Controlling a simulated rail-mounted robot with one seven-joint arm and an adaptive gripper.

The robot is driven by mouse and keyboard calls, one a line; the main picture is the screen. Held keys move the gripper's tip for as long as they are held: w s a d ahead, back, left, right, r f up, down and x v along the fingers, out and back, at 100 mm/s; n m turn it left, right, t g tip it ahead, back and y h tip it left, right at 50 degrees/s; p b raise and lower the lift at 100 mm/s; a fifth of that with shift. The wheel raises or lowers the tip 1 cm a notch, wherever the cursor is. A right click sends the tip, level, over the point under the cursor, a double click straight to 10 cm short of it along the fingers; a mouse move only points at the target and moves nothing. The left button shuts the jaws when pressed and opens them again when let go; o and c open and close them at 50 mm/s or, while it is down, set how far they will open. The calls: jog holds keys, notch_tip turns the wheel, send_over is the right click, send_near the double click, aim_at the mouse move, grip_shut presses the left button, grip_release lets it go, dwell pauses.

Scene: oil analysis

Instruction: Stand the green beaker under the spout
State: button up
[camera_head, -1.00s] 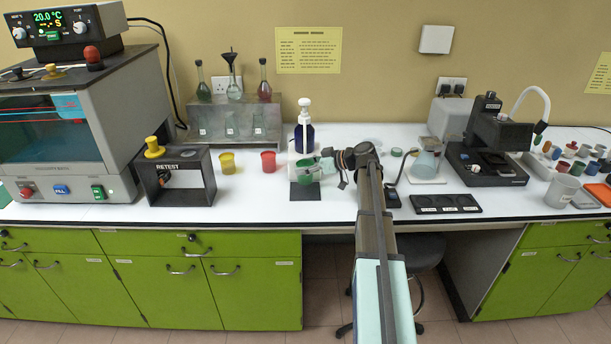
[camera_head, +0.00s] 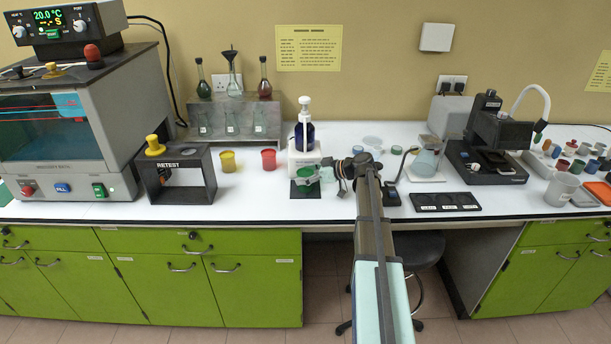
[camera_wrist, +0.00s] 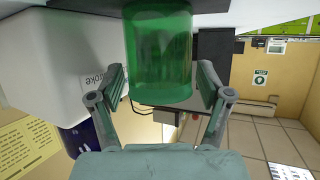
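The green beaker (camera_head: 306,174) is upright over the black pad, in front of the white dispenser block (camera_head: 304,158). A dark blue bottle with a white pump head (camera_head: 304,103) rises from behind this block; the spout's tip is hard to make out. My gripper (camera_head: 308,181) reaches in from the right, with its fingers on both sides of the beaker. In the wrist view the beaker (camera_wrist: 158,50) sits between the two fingertips, which appear to press on its walls. Whether its base touches the pad (camera_head: 305,194) is hard to tell.
A red cup (camera_head: 268,161) and a yellow cup (camera_head: 228,162) stand to the left. A black three-well tray (camera_head: 445,202) and a flask (camera_head: 426,162) are right of my arm. The counter's front edge lies close to the pad.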

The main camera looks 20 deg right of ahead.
jog(key=shift+r, duration=0.1)
jog(key=shift+r+p, duration=0.15)
jog(key=shift+p, duration=0.2)
jog(key=b+v, duration=0.2)
jog(key=v, duration=0.4)
jog(key=shift+v, duration=0.75)
